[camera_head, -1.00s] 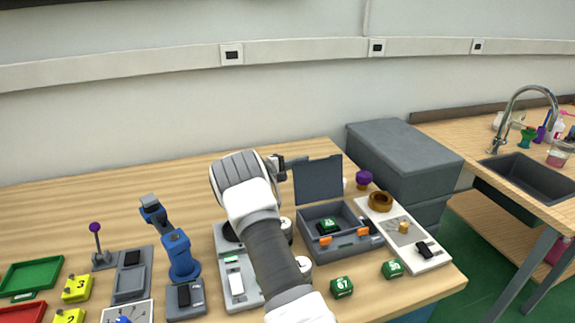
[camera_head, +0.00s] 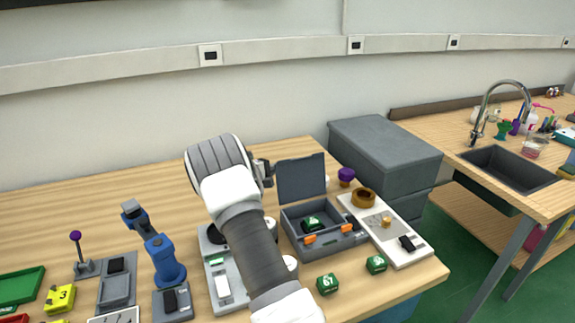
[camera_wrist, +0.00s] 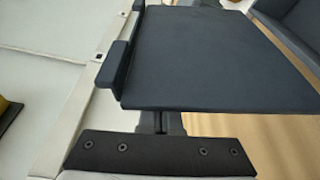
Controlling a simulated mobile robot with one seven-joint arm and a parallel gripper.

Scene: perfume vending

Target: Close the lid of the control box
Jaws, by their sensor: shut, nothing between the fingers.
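The grey control box (camera_head: 346,243) stands on the table with its lid (camera_head: 301,178) raised, nearly upright at the box's back edge. A green numbered cube (camera_head: 312,223) and orange latches (camera_head: 334,234) show at the open box. My gripper (camera_head: 266,172) is just left of the raised lid, close to it; the head view does not show whether they touch. In the wrist view the lid (camera_wrist: 210,60) fills much of the picture as a dark flat panel, beyond my shut, empty fingers (camera_wrist: 160,122).
Right of the box lies a white panel (camera_head: 408,253) with a brown ring (camera_head: 363,197). Two green cubes lie in front, one of them nearer the box's front (camera_head: 327,284). A blue device (camera_head: 163,258) stands left of my arm. Grey stacked boxes (camera_head: 385,150) stand behind right.

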